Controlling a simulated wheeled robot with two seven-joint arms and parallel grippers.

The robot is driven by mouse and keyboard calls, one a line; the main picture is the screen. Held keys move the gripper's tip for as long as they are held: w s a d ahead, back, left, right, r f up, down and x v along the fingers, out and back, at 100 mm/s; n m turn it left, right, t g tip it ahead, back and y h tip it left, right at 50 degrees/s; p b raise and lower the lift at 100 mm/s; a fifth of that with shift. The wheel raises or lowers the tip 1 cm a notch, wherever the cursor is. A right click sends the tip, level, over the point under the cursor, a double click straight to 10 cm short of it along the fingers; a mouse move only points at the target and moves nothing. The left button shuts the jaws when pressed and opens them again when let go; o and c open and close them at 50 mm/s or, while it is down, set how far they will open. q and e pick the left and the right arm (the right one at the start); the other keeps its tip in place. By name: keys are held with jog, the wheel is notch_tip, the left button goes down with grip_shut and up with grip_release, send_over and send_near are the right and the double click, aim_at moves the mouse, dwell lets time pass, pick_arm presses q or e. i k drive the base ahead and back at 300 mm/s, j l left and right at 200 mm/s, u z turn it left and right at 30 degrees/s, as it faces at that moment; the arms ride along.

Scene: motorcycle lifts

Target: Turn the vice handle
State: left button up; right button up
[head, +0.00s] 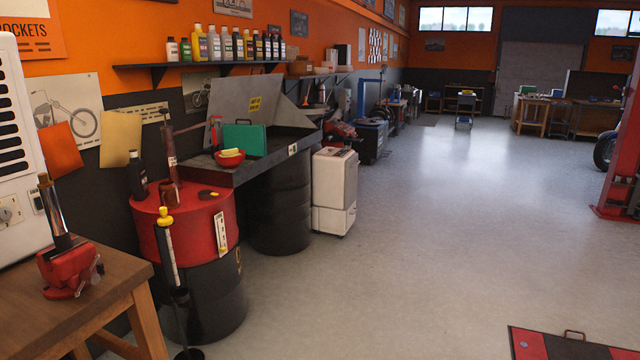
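A red vice (66,272) sits on a wooden bench (45,330) at the lower left of the head view. A dark and silvery upright tube (54,212) stands in or just behind its jaws; I cannot tell whether it is clamped. A small metallic part at the vice's right side (97,268) may be the vice handle, but it is too small to be sure. Neither my left nor my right gripper shows in this view.
A red-topped drum (190,225) stands right of the bench, with a yellow-topped pump (167,250) in front. Behind are a dark work tray (225,172) and a white cabinet unit (334,192). A red platform (570,345) lies lower right. The middle floor is clear.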

aim_at(87, 275)
jog(key=u, duration=1.25)
